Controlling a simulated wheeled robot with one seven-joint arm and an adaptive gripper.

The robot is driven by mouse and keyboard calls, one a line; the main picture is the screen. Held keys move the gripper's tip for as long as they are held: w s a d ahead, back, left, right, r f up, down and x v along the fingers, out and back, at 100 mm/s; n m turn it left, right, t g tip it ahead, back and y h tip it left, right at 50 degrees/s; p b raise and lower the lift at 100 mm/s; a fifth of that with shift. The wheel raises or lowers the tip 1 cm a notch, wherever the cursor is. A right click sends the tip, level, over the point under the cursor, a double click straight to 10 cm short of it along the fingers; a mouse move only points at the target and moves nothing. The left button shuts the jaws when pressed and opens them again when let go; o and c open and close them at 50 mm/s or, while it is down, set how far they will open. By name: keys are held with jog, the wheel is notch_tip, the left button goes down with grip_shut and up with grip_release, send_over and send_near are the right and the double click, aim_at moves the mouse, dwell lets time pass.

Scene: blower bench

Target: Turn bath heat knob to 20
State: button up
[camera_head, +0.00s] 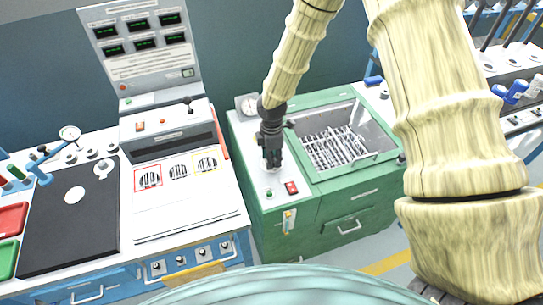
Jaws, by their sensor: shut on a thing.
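The green bath unit (285,215) stands right of centre, with a sunken metal basin (372,128) holding a wire rack. A white control strip runs along the left of its top. My gripper (272,164) points down onto this strip from above, its fingers shut at the panel on the bath heat knob. The fingers cover the knob, so its pointer and the 20 mark cannot be read. A small light-coloured fitting (269,193) and a red switch (291,187) sit just in front of the gripper.
A round gauge (247,105) stands behind the gripper. To the left are a sloped console (145,50) with green displays and a white worktop with a black mat (50,235). My arm hides part of the right side.

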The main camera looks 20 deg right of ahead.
jog(key=shift+n, duration=0.3)
jog(key=o, duration=1)
jog(key=shift+o, duration=0.2)
jog(key=shift+r, duration=0.15)
notch_tip(320, 180, up, 12)
jog(key=shift+f, duration=0.2)
